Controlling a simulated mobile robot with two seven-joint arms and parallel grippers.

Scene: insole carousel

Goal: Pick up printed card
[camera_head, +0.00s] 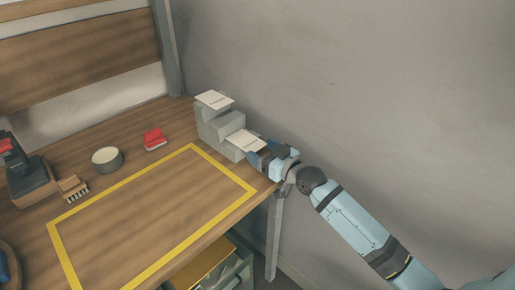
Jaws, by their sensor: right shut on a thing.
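A white printed card (245,140) lies over the lower step of a grey stepped holder (208,123) at the table's back right corner. My right gripper (256,152) reaches in from the right and is shut on the near right edge of this card. Its fingertips are small and partly hidden in this view. A second white printed card (214,99) lies on the top step of the holder. My left gripper does not show.
A yellow outlined rectangle (222,209) marks a clear area of the wooden table. A red object (154,138), a round tin (107,158), a brush (72,187) and a dark device (27,178) stand along the left and back. A wall rises behind the holder.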

